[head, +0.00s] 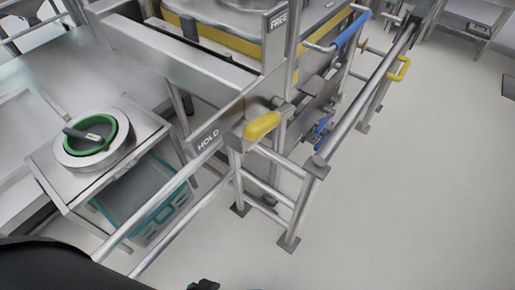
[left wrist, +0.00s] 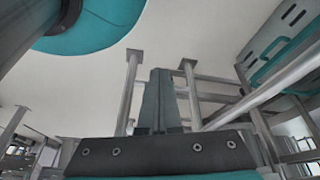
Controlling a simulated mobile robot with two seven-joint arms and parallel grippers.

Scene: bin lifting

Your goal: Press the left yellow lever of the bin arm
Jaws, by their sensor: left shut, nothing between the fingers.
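The left yellow lever (head: 262,126) sits on the metal frame of the bin arm, just right of a plate marked HOLD (head: 208,140). Another yellow handle (head: 399,69) is on the rail further right. Only a small dark piece of my left gripper (head: 203,285) shows at the bottom edge of the head view, well below and apart from the lever. In the left wrist view my left gripper (left wrist: 160,78) has its fingers together, with nothing between them. The yellow lever cannot be made out in the left wrist view. My right gripper is not in view.
A metal table (head: 60,160) at the left bears a round pan with a green ring (head: 93,134). A teal-edged crate (head: 150,200) is under it. Metal rails (head: 190,205) run between my left gripper and the crate. Blue handles (head: 351,30) are further back. The floor at right is clear.

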